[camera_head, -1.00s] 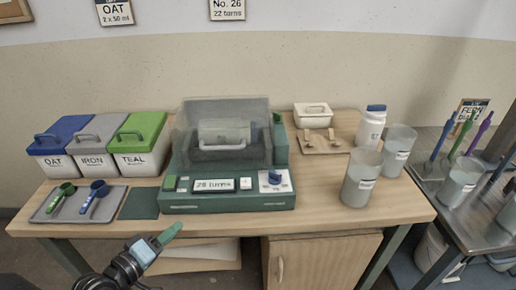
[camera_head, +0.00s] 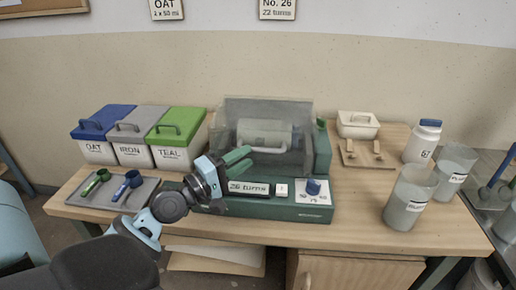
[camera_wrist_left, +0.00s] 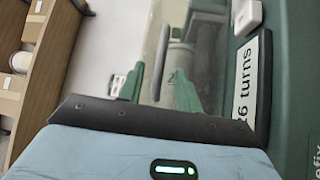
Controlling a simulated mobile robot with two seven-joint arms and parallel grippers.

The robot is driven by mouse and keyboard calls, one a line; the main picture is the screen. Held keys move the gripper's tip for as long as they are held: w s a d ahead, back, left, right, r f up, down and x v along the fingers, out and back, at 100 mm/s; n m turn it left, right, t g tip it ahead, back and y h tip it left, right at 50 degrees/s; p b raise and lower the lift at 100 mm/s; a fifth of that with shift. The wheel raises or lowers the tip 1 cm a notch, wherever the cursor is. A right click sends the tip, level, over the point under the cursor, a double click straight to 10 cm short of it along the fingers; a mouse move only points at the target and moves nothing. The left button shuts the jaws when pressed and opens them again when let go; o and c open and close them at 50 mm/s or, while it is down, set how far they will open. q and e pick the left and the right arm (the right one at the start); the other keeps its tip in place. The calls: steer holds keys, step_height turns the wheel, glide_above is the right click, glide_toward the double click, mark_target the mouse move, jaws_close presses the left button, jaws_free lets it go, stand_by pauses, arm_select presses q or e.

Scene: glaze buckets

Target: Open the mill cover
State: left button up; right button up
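The mill (camera_head: 310,207) is a green machine on the wooden table with a "26 turns" display on its front. Its see-through cover (camera_head: 300,110) is down over a pale drum, with a grey bar handle (camera_head: 265,150) across its front. My left gripper (camera_head: 240,162) is just in front of the cover's left side, near the handle's left end. In the left wrist view the green fingers (camera_wrist_left: 158,92) are apart, and the grey handle (camera_wrist_left: 162,55) shows between and beyond them. I cannot tell any contact. My right gripper is not in view.
Lidded bins in blue (camera_head: 98,150), grey (camera_head: 131,154) and green (camera_head: 172,157) stand left. A tray (camera_head: 75,196) with two scoops lies before them.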

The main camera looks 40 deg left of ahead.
mark_target(258, 150)
arm_select(q)
steer(key=shift+p+x, duration=0.35)
steer(key=shift+x, duration=2.2)
jaws_close()
